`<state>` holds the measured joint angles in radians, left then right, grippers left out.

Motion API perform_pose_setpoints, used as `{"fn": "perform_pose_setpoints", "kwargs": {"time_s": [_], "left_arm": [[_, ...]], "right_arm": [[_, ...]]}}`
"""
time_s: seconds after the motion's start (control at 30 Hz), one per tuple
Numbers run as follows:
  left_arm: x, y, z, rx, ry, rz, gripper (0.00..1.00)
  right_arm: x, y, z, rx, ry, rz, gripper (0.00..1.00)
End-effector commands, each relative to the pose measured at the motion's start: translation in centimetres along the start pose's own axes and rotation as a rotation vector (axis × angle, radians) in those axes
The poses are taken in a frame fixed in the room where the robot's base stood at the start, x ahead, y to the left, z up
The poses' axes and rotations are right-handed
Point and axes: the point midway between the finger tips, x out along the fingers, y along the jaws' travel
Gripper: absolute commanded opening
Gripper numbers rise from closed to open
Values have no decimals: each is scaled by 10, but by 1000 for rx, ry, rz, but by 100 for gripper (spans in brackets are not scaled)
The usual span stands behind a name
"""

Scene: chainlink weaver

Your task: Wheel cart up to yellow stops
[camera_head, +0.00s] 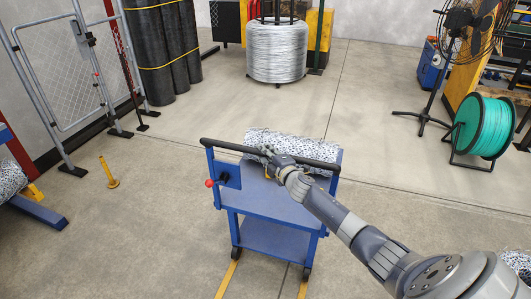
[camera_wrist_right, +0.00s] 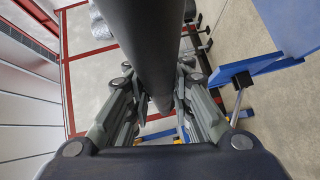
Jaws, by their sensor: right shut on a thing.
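The blue cart (camera_head: 265,203) stands on the floor in the middle of the head view, with a black push bar (camera_head: 232,147) along its near top edge and a speckled white-and-blue roll (camera_head: 290,137) on top. My right gripper (camera_head: 277,160) is shut on the push bar. In the right wrist view its fingers sit on both sides of the bar (camera_wrist_right: 142,45). Two yellow floor strips (camera_head: 229,278) run by the cart's front wheels. A short yellow post (camera_head: 108,172) stands to the left. I cannot tell which yellow parts are the stops. My left gripper is not in view.
A wire fence gate (camera_head: 65,80) and black rolls (camera_head: 165,45) stand at left. A silver wire coil (camera_head: 277,52) is at the back. A fan (camera_head: 465,30) and green reel (camera_head: 485,127) are at right. Floor around the cart is mostly clear.

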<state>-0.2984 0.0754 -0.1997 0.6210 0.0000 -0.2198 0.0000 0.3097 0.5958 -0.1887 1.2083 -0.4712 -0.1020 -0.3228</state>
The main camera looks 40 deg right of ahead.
Motion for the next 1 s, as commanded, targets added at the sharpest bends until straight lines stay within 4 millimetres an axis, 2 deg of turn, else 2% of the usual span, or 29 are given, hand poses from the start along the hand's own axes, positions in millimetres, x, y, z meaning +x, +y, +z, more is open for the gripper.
{"fn": "perform_pose_setpoints", "kwargs": {"time_s": [0.33,0.37,0.43,0.8,1.0], "left_arm": [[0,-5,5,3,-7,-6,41],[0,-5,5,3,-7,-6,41],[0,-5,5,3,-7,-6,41],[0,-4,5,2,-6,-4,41],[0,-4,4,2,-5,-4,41]], "right_arm": [[1,4,3,-3,-5,6,0],[1,4,3,-3,-5,6,25],[1,4,3,-3,-5,6,41],[-1,2,2,-2,-2,2,41],[-17,0,2,-2,-2,1,41]]}}
